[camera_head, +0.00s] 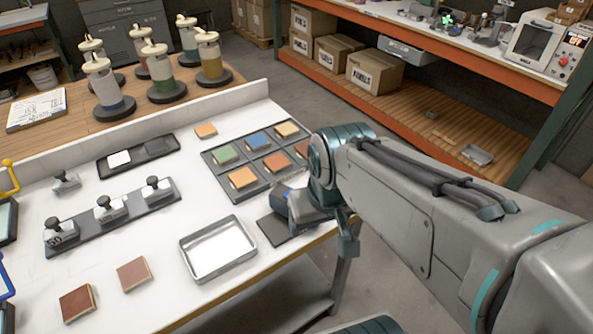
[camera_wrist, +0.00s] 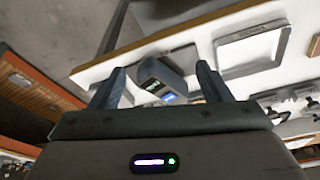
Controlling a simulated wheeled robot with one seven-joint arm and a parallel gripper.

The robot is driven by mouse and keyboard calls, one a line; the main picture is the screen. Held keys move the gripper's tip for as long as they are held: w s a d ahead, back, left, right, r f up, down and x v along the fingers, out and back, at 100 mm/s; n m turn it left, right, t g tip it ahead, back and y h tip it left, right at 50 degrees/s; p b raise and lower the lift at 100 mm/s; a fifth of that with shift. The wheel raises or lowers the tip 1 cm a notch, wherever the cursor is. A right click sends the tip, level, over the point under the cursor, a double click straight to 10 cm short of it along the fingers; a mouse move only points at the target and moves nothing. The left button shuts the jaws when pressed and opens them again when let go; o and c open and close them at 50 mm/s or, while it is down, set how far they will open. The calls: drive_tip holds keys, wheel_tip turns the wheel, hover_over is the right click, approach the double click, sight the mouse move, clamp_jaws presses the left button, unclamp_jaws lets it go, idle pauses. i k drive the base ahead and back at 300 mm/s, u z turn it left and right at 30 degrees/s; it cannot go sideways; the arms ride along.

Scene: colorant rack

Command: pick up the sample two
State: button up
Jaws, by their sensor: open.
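Several square samples show in the head view, but I cannot tell which is sample two. The dark sample rack (camera_head: 211,167) holds green (camera_head: 226,154), blue (camera_head: 258,140), tan (camera_head: 287,129) and orange (camera_head: 242,178) tiles, among others. An orange tile (camera_head: 206,130) lies behind the rack. Two brown tiles, one nearer (camera_head: 77,303) and one farther (camera_head: 133,273), lie at the front left. My gripper (camera_wrist: 160,68) is open and empty in the wrist view, its fingers apart over the table edge. A dark device with a small screen (camera_wrist: 163,78) shows between them. My arm hides the rack's right end.
A shallow metal tray (camera_head: 218,248) lies near the table's front edge, with a dark mat (camera_head: 287,229) right of it. A holder with several black-knobbed weights (camera_head: 112,214) stands left. Lidded canisters (camera_head: 160,73) stand on the back bench. Bare white tabletop surrounds the brown tiles.

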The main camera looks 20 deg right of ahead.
sight(80, 302)
drive_tip(key=u, duration=1.85)
drive_tip(key=k, duration=1.15)
drive_tip(key=u, duration=0.7)
drive_tip(key=i, duration=1.7)
drive_tip(key=z, duration=0.8)
